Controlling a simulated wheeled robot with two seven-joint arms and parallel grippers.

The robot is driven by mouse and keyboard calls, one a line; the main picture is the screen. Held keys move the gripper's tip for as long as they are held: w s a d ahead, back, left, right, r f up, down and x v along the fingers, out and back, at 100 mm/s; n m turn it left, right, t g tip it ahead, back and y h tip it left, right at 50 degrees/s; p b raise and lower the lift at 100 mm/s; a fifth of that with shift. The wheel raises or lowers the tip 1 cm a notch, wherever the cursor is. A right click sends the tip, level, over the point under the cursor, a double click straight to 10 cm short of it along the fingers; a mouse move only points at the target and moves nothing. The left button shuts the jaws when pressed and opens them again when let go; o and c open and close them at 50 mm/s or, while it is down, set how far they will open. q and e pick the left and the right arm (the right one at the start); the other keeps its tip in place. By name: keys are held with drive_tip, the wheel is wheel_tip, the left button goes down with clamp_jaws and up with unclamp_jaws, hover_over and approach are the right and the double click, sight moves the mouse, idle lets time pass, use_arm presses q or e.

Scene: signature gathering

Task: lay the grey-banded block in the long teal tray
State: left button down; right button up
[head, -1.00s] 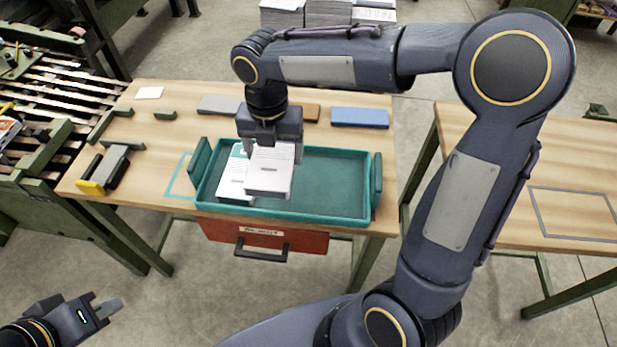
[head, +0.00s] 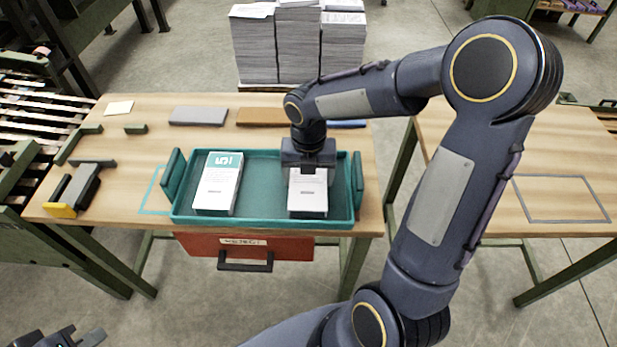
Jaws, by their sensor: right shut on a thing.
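The long teal tray (head: 265,221) lies on the wooden table. A white block (head: 219,190) with a teal band at its far end lies in the tray's left part. My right gripper (head: 308,168) is shut on another white printed block (head: 307,197), over the tray's right part. That block is inside the tray's outline, low down; I cannot tell whether it touches the floor. The gripper hides its far end, so no grey band is clearly visible. Bare teal floor separates the two blocks. My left gripper (head: 84,338) is at the bottom left, cut by the frame edge, away from the table.
Behind the tray lie a grey slab (head: 198,116), a brown slab (head: 262,117) and a partly hidden blue slab (head: 347,124). A dark tool with a yellow end (head: 62,210) lies at left. A red drawer (head: 200,245) hangs below the table. Paper stacks (head: 254,50) stand behind.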

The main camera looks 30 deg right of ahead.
sight(308, 177)
drive_tip(key=shift+f, duration=0.3)
drive_tip(key=o, duration=1.2)
drive_tip(key=shift+o, duration=0.2)
wheel_tip(308, 177, up, 11)
drive_tip(key=p, duration=0.3)
drive_tip(key=s+a+r+m+t+y, duration=0.1)
drive_tip(key=s+a+m+t+y, duration=0.1)
drive_tip(key=s+m, duration=0.6)
drive_tip(key=s+a+m+t+y, duration=0.1)
drive_tip(key=s+m, duration=0.8)
drive_tip(key=m, duration=1.4)
drive_tip(key=a+t, duration=0.1)
drive_tip(key=t, duration=0.1)
drive_tip(key=shift+r+m+t+y, duration=0.3)
drive_tip(key=shift+r+y, duration=0.1)
